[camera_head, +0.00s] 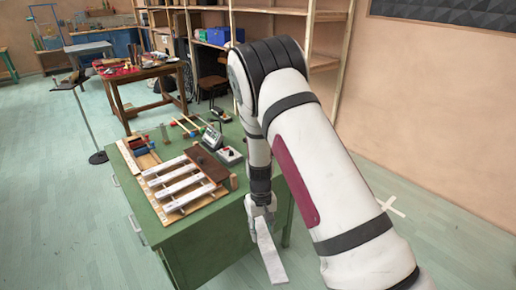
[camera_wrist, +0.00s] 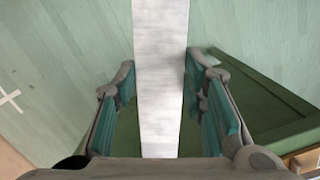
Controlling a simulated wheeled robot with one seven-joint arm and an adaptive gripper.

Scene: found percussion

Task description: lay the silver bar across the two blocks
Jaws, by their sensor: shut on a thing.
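The silver bar (camera_head: 269,251) is a flat, pale metal strip. My gripper (camera_head: 259,211) is shut on the bar near one end, and the bar sticks out past the right edge of the green bench, over the floor side. In the wrist view the bar (camera_wrist: 160,70) runs up between the two teal-padded fingers of my gripper (camera_wrist: 165,110). On the bench several silver bars (camera_head: 176,178) lie on a wooden frame. A brown block or board (camera_head: 207,164) rests over their right end. I cannot tell which pieces are the two blocks.
A wooden table (camera_head: 140,75) and shelves (camera_head: 265,12) stand behind. A white cross (camera_head: 390,206) marks the floor at right.

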